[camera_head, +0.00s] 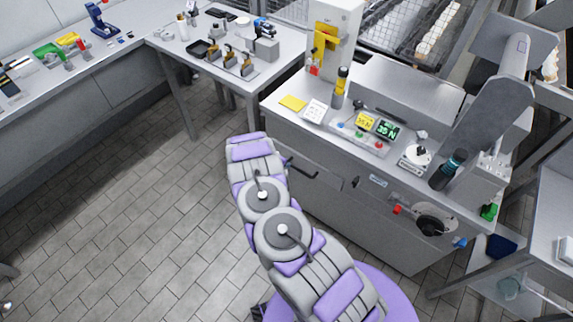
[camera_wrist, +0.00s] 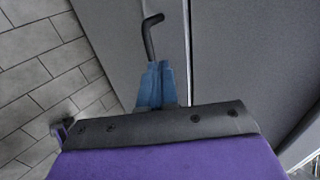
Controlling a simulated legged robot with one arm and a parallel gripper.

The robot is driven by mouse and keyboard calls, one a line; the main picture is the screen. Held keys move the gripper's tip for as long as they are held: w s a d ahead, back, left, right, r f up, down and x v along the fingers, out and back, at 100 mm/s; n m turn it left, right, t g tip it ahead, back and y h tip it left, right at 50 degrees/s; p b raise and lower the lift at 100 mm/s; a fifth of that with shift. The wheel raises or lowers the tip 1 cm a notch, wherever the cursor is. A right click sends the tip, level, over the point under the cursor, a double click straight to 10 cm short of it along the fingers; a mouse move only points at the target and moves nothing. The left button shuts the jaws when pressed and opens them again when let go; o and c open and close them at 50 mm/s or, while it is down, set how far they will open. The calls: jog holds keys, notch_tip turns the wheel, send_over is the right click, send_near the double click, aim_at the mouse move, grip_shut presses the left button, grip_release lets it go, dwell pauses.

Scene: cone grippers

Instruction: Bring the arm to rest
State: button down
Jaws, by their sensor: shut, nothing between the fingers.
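My gripper (camera_wrist: 157,68) shows in the wrist view as two blue fingers, shut together with nothing between them. A black bent handle (camera_wrist: 151,36) shows just beyond the fingertips against a grey panel; I cannot tell the exact gap between them. In the head view my purple and grey arm reaches from the bottom middle up and left, beside the front of a grey cabinet (camera_head: 330,205). A dark bar handle (camera_head: 303,169) on the cabinet front is close to the right side of my arm.
The cabinet top carries a yellow pad (camera_head: 292,103), a display panel (camera_head: 387,129) and a dark bottle (camera_head: 447,170). A table with small parts (camera_head: 285,62) stands behind, and a long bench (camera_head: 70,85) runs along the left. The tiled floor (camera_head: 120,200) at left is clear.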

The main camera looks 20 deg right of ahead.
jog(key=w+a+r+n+t+y+p, duration=0.15)
jog(key=a+r+n+y, duration=0.25)
jog(key=a+r, duration=0.65)
jog(key=w+a+r+n+t+y, duration=0.15)
jog(key=a+r+n+y, duration=0.25)
jog(key=a+r, duration=0.65)
jog(key=s+a+r+n+g+y, duration=0.1)
jog(key=s+a+r+n+y, duration=0.2)
jog(key=r, duration=0.4)
jog(key=s+a+r+n+g+y, duration=0.1)
jog(key=s+a+r+n, duration=0.25)
jog(key=r, duration=0.25)
jog(key=s+r+n+g, duration=0.2)
jog(key=s+r+n, duration=0.3)
jog(key=s, duration=0.4)
jog(key=s+r+n+g, duration=0.1)
jog(key=s+r+n, duration=0.35)
jog(key=s, duration=0.35)
jog(key=s+d+r+n+g+h, duration=0.1)
jog(key=s+d, duration=0.3)
jog(key=s, duration=0.4)
jog(key=s+d+r+n+g+h, duration=0.1)
jog(key=s+d+r+n+g, duration=0.1)
jog(key=s+d, duration=0.3)
jog(key=s+d+r+n+g+h, duration=0.1)
jog(key=s+d+n, duration=0.2)
jog(key=s, duration=1)
jog(key=shift+s+d+r+g+h, duration=0.2)
jog(key=shift+d+r+g+h, duration=0.15)
jog(key=shift+d, duration=0.55)
